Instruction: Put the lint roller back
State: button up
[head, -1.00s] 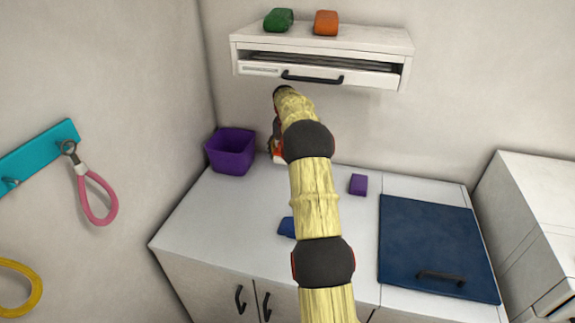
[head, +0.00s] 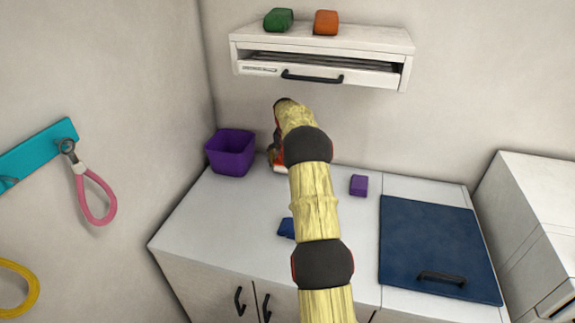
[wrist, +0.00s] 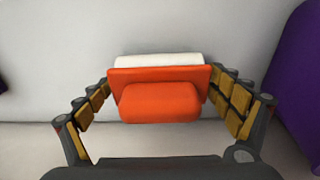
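The lint roller, orange with a white roll (wrist: 160,61), is in the middle of the wrist view, its orange part (wrist: 160,102) facing the camera. My gripper (wrist: 161,80) is open with a finger on each side of it. The fingertips are very close to its sides; I cannot tell if they touch. In the head view my arm hides most of the gripper, and an orange and white bit of the roller (head: 277,163) shows at the back of the white counter, just right of the purple bin (head: 231,153).
The purple bin also shows at the right of the wrist view (wrist: 296,75). A purple block (head: 359,186) and a blue block (head: 287,228) lie on the counter (head: 205,215). A wall drawer unit (head: 318,68) hangs above, carrying green and orange items. A blue panel (head: 437,250) is at right.

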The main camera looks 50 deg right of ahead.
jog(key=shift+o, duration=0.4)
jog(key=shift+f+b, duration=0.15)
jog(key=shift+b, duration=0.5)
jog(key=r, duration=0.2)
jog(key=r+p, duration=0.1)
jog(key=r, duration=0.2)
jog(key=a+r+p, duration=0.1)
jog(key=r, duration=0.2)
jog(key=shift+s, duration=0.2)
